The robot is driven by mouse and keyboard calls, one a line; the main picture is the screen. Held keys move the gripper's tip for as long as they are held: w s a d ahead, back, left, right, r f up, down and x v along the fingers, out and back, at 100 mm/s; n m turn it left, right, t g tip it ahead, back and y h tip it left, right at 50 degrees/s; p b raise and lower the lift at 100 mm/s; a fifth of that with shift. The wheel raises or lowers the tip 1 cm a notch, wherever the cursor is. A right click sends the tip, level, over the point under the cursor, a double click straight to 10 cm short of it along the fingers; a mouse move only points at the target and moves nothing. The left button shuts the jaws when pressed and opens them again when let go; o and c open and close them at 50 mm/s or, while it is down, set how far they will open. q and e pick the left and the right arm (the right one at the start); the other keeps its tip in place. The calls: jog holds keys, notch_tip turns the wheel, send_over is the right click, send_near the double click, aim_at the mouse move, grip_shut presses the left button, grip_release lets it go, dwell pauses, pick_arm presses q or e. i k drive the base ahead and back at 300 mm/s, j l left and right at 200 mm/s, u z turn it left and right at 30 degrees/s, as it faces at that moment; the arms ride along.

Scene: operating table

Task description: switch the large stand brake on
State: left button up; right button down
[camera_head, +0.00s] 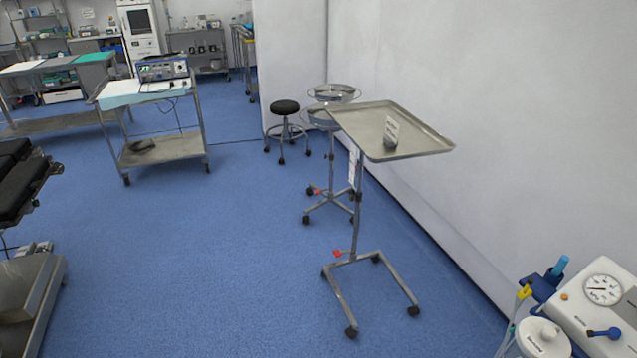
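A tall metal stand (356,215) with a wide steel tray (420,142) on top stands right of centre, next to the white wall. Its U-shaped base rests on casters on the blue floor. A small red part, which looks like a brake pedal (337,253), sits low on the base at the foot of the post. It is too small to tell whether it is on or off. A labelled metal object (391,133) is on the tray. Neither of my grippers shows in this view.
Behind it is a basin stand (331,165) with its own red part (316,191). A black stool (285,108) and a steel cart (165,148) are farther back. A gauge machine (590,310) is at the lower right. The floor at centre-left is clear.

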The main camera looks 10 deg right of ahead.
aim_at(337, 253)
jog(key=i, duration=2.45)
jog(key=z, duration=0.2)
